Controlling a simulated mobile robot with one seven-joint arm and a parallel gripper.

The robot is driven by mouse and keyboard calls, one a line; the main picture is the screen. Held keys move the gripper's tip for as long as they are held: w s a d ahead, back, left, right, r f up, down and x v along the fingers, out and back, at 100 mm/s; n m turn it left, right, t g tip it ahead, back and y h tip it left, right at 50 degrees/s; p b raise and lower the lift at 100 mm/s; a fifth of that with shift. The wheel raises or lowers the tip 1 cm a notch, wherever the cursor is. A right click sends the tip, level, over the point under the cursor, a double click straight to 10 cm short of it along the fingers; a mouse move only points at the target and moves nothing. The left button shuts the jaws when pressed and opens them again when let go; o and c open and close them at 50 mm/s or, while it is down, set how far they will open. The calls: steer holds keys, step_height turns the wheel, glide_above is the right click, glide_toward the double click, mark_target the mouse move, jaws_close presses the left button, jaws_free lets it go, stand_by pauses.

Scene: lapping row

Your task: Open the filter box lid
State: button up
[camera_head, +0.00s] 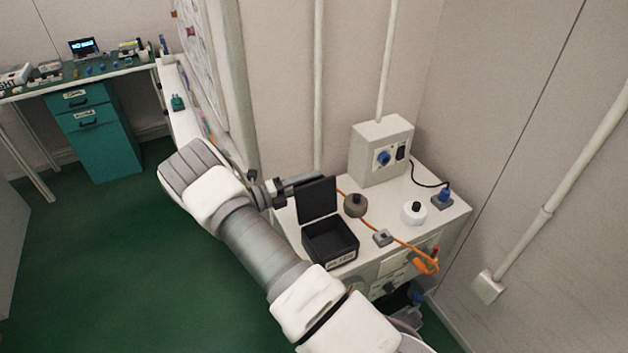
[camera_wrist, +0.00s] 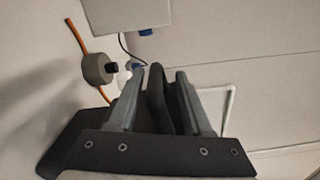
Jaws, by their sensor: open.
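The filter box (camera_head: 343,259) is a small black box with a white label on its front, on top of the light cabinet. Its black lid (camera_head: 317,200) stands up at the back edge, so the box is open and its dark inside shows. My gripper (camera_head: 303,181) is at the lid's upper left edge, its fingers reaching partly behind the lid; I cannot tell if they touch it. In the wrist view the gripper (camera_wrist: 168,78) has its fingers apart.
A grey round knob-topped weight (camera_head: 355,206), a white round one (camera_head: 414,214), an orange cable (camera_head: 400,241) and a grey control box (camera_head: 380,155) share the cabinet top (camera_head: 385,212). Walls close in behind and right. A green bench with drawers (camera_head: 90,130) stands far left; green floor between is clear.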

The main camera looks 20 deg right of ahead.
steer(key=a, duration=1.6)
steer(key=shift+s+b, duration=0.35)
steer(key=shift+b, duration=0.05)
steer(key=shift+f, duration=0.1)
steer(key=s+d+r+m+g+y+p, duration=0.1)
steer(key=s+d+r+m+y, duration=0.3)
steer(key=r+m, duration=0.5)
steer(key=s+d+r+m+g+y+p, duration=0.1)
steer(key=s+d+r+m+g+y, duration=0.1)
steer(key=s+r+m+y, duration=0.7)
steer(key=s+a+r+m+t+y+p, duration=0.1)
steer(key=s+a+r+m+t+y, duration=0.1)
steer(key=s+r+m+t, duration=0.2)
steer(key=s+a+r+m+t+y+p, duration=0.1)
steer(key=s+a+r+m+t+y, duration=0.1)
steer(key=s+r+m, duration=0.6)
steer(key=s+m+t+y, duration=0.1)
steer(key=s+m+t, duration=0.1)
steer(key=s+m, duration=0.1)
steer(key=shift+s+m, duration=0.4)
steer(key=shift+s, duration=0.5)
steer(key=shift+s+r, duration=0.1)
